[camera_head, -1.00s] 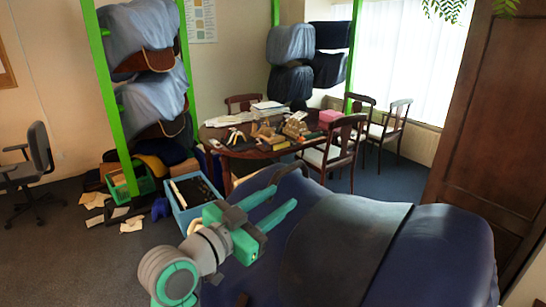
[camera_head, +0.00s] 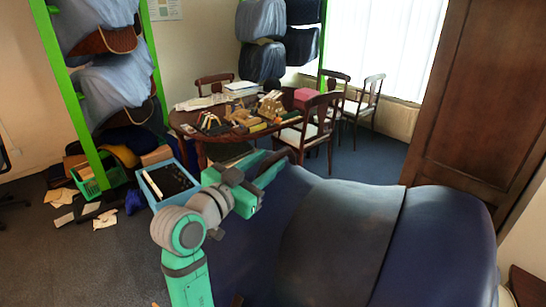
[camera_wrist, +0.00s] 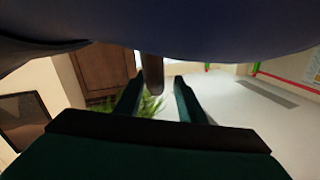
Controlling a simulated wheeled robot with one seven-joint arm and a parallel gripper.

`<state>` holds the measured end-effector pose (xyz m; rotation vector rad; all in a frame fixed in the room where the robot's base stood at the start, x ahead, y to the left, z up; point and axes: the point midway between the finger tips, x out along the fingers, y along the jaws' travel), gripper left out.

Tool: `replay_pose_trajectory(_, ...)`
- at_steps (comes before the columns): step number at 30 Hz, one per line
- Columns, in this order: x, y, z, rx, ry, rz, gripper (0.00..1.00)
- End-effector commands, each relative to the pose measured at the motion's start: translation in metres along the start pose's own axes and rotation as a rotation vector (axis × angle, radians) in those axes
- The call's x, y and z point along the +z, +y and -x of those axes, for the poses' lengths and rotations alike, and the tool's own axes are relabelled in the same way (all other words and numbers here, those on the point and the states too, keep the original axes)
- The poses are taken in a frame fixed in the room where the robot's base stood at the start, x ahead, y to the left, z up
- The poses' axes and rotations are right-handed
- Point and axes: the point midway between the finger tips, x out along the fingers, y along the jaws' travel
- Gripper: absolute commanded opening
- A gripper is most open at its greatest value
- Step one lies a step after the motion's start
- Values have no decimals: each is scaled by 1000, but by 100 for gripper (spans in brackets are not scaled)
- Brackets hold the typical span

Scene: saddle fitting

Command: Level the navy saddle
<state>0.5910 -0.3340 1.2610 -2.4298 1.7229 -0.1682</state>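The navy saddle (camera_head: 440,245) fills the lower right of the head view, a large rounded form with a dark grey panel (camera_head: 335,235) across it. Its near side runs out of the picture. My gripper (camera_head: 268,162) is at its far left edge, fingers pointing away from me. In the wrist view, the underside of a navy surface (camera_wrist: 215,30) spans the top. My gripper (camera_wrist: 160,82) is open there, with a dark brown peg (camera_wrist: 152,75) showing between its fingers. I cannot tell whether the fingers touch it.
A round table (camera_head: 187,122) with books and small items stands behind, with chairs (camera_head: 320,125) around it. A blue crate (camera_head: 155,200) and papers lie on the floor at left. Green racks (camera_head: 65,85) hold blue-covered saddles. A brown wooden door (camera_head: 480,95) stands at right.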

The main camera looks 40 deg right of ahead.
Motion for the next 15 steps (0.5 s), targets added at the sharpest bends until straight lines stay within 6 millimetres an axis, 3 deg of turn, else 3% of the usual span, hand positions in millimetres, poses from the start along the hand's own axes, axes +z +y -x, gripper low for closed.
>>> replay_pose_trajectory(6,1,-2,-25,-4,-1,0,36)
replay_pose_trajectory(15,1,-3,-34,-7,-2,-1,36)
